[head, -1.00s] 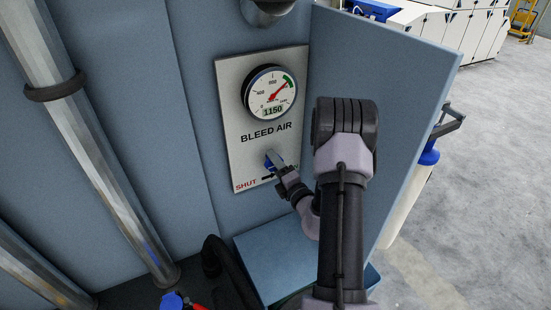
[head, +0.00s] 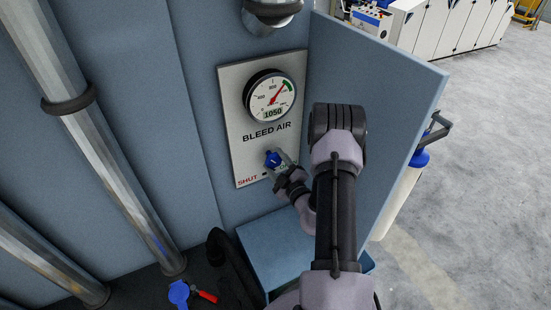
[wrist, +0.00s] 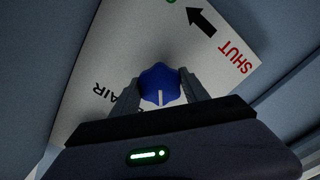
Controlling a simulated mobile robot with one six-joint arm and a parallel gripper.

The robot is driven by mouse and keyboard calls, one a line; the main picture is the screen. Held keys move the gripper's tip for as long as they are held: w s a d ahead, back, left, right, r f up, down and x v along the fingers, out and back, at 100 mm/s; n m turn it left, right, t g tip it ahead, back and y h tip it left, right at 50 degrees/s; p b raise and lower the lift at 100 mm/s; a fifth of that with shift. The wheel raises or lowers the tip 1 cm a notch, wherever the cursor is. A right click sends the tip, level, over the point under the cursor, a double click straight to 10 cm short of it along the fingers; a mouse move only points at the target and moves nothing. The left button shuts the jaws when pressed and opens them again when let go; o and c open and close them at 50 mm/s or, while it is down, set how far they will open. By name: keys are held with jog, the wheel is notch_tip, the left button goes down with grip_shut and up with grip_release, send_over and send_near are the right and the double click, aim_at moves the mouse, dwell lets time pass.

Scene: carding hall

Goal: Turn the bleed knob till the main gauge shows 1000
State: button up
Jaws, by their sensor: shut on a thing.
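The blue bleed knob (head: 272,159) sits on the white BLEED AIR panel (head: 240,115), below the lettering. My gripper (head: 281,163) is shut on the knob. In the wrist view the knob (wrist: 160,85) lies between the two fingers of my gripper (wrist: 160,93), with a white mark on it pointing toward the gripper's body. The round main gauge (head: 270,97) is above the knob. Its digital window reads 1050, and its red needle points up and right, near the green band. A red SHUT label and a black arrow show on the panel.
A blue side wall (head: 400,80) stands right of the panel, close to my arm. A blue box (head: 275,255) is below. Metal pipes (head: 110,150) run down the left. A blue and red valve (head: 180,293) lies low at the left.

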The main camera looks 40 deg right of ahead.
jog(key=shift+m+p, duration=0.75)
jog(key=shift+m, duration=1.45)
jog(key=o, duration=1.3)
jog(key=shift+o, duration=0.2)
